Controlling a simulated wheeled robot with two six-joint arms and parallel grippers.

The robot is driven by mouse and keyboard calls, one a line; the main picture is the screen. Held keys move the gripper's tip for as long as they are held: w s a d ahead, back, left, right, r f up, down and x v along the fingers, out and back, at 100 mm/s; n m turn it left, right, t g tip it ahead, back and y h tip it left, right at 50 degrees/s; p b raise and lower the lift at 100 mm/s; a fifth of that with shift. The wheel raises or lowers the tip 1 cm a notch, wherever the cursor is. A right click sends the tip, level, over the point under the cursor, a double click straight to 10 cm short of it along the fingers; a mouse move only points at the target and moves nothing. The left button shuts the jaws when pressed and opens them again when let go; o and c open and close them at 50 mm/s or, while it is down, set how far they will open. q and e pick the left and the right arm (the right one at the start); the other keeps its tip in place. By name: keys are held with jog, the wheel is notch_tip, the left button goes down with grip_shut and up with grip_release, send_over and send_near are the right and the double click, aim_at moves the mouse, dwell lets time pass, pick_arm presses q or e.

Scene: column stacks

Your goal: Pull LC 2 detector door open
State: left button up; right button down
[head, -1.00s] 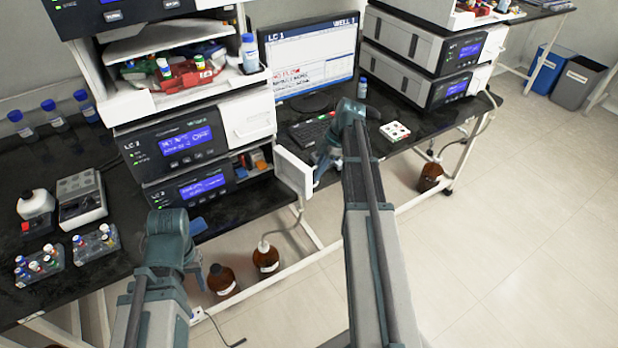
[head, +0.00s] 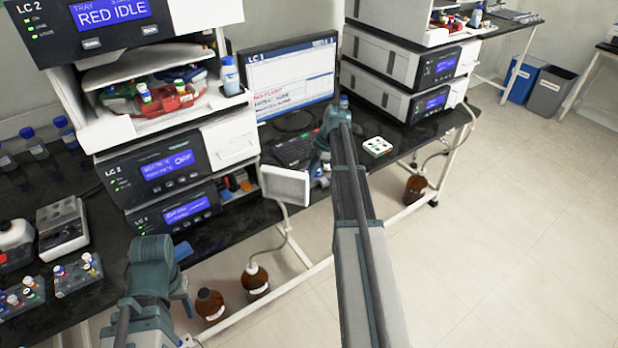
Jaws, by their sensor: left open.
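The LC 2 detector (head: 150,217) is the lowest dark-fronted unit in the left stack, with a blue display. Its white door (head: 285,187) stands swung out from the right end of its front, showing a broad flat face. The compartment (head: 236,187) behind it is exposed, with small coloured items inside. My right gripper (head: 321,166) is just right of the door's free edge, mostly hidden by its own arm; I cannot tell whether they touch. My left gripper (head: 184,298) is low at the left, in front of the bench, open and away from the door.
Another LC 2 unit (head: 190,150) sits directly above. A monitor (head: 290,78) and keyboard (head: 295,150) are right of the stack. Brown bottles (head: 210,303) stand beneath the bench. Vial racks (head: 78,272) are on the left bench.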

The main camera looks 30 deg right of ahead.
jog(key=shift+w+a, duration=0.15)
jog(key=shift+a, duration=0.1)
jog(key=c, duration=0.9)
grip_release()
jog(key=shift+c, duration=0.2)
jog(key=shift+r, duration=0.1)
jog(key=p+v, duration=1.2)
jog(key=v, duration=0.1)
jog(key=shift+d+r+p, duration=0.2)
jog(key=shift+r+p, duration=0.1)
jog(key=shift+p, duration=0.1)
